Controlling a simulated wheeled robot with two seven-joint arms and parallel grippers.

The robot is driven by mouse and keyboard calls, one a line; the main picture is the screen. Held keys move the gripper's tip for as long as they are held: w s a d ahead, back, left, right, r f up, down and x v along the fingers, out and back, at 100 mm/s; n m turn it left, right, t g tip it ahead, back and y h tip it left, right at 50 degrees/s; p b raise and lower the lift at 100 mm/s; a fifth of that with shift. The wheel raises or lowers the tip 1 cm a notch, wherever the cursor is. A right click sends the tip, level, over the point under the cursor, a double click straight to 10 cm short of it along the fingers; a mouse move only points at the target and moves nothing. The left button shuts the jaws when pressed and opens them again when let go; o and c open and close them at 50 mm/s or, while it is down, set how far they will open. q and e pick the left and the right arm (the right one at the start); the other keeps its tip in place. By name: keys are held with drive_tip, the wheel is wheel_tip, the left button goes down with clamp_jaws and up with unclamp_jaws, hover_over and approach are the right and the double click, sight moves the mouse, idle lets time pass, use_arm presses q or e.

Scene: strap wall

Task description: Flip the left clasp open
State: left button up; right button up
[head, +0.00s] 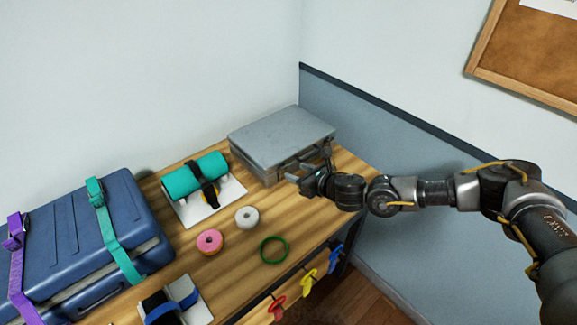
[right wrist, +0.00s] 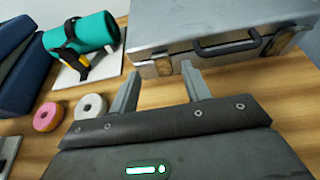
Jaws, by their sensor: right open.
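A grey metal case (head: 281,138) lies shut at the back right of the table, its front facing me. In the right wrist view the case (right wrist: 190,22) shows a dark handle (right wrist: 227,46) between two clasps. The left clasp (right wrist: 163,67) is a small metal plate on the front face; whether it is latched I cannot tell. My right gripper (head: 301,172) is open and empty in front of the case. In the wrist view its fingertips (right wrist: 161,70) straddle the left clasp's line of sight; contact cannot be told. My left gripper is out of view.
A teal roll (head: 196,176) strapped to a white board stands left of the case. A white ring (head: 247,209), a pink ring (head: 209,233) and a green hoop (head: 262,250) lie in front. A blue suitcase (head: 65,235) is at left. A wall bounds the right.

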drive_tip(key=shift+p+x, duration=0.4)
drive_tip(key=shift+x, duration=2.3)
clamp_jaws()
